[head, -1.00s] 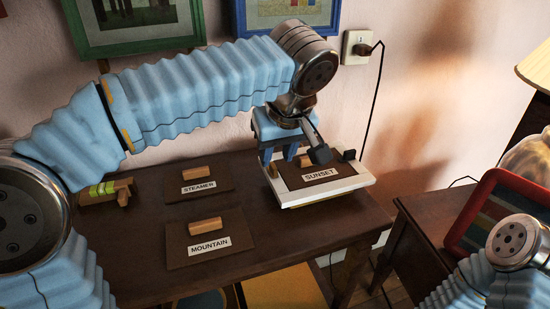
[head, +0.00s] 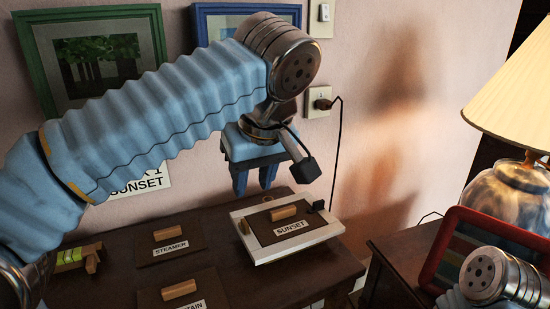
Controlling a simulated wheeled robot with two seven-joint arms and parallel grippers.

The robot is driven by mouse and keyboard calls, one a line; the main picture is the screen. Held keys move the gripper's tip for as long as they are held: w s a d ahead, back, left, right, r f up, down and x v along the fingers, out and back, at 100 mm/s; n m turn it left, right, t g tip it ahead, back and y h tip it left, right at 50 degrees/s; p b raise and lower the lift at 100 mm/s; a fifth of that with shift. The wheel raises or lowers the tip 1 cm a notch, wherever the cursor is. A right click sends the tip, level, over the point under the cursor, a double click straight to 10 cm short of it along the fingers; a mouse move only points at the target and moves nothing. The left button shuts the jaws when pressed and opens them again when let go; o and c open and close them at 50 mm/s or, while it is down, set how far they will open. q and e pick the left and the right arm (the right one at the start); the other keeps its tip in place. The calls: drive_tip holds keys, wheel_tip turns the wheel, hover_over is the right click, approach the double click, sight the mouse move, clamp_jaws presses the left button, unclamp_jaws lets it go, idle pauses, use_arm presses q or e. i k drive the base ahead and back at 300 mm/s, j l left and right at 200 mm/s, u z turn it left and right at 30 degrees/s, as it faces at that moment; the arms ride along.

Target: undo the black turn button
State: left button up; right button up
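The black turn button (head: 319,206) is a small dark block on the right part of the far edge of a white frame (head: 330,232). The frame lies flat on the dark table and holds a brown board (head: 262,231) with a wooden grip and a SUNSET label. My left gripper (head: 255,181) hangs above and behind the frame's far left part, fingers down, apart and empty. It is to the left of the button and does not appear to touch the frame. My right arm shows at the lower right, but its gripper is out of view.
Boards labelled STEAMER (head: 193,242) and MOUNTAIN, partly cut off (head: 205,289), lie left of the frame. A wooden block with a green vial (head: 78,256) is further left. A lamp (head: 512,200) and red-rimmed picture (head: 455,240) stand right. A cable (head: 338,150) hangs from the wall outlet.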

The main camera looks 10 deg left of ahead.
sight(317, 205)
drive_tip(key=k, duration=0.95)
